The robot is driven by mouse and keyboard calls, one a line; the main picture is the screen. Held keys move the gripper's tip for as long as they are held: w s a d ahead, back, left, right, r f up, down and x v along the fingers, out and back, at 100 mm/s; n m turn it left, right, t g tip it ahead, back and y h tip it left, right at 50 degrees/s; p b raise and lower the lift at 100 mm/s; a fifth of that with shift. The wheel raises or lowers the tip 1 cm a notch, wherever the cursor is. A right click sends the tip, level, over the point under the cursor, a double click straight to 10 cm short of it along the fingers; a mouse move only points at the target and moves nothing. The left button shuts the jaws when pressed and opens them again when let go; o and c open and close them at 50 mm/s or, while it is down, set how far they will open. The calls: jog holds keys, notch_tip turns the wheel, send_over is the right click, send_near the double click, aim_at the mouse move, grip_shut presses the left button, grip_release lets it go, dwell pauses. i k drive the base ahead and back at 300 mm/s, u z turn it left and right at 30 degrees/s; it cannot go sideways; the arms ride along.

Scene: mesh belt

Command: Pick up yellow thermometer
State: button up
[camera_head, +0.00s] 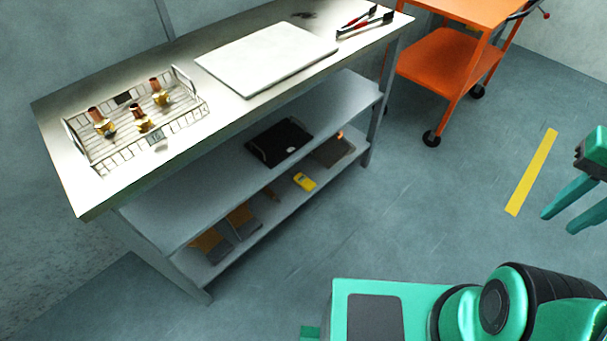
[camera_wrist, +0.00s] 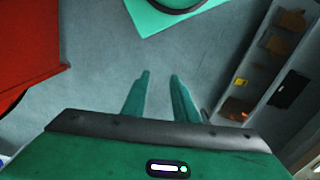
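A small yellow object (camera_head: 304,181), which looks like the yellow thermometer, lies on the bottom shelf of the metal table (camera_head: 74,196). It also shows as a small yellow patch in the wrist view (camera_wrist: 240,82). Its details are too small to make out. My gripper (camera_head: 560,220) is at the right of the head view, over open floor and well away from the shelf. In the wrist view its two green fingers (camera_wrist: 160,75) are apart with nothing between them.
On the tabletop are a wire basket (camera_head: 180,128) with brass fittings, a white board (camera_head: 265,58) and red-handled tools (camera_head: 362,20). A black tray (camera_head: 280,141) sits on the middle shelf. An orange cart (camera_head: 440,55) stands behind. The floor in front is clear.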

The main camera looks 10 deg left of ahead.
aim_at(301, 180)
jog(key=z, duration=0.95)
jog(key=k, duration=0.85)
jog(key=u, duration=0.85)
jog(key=i, duration=1.05)
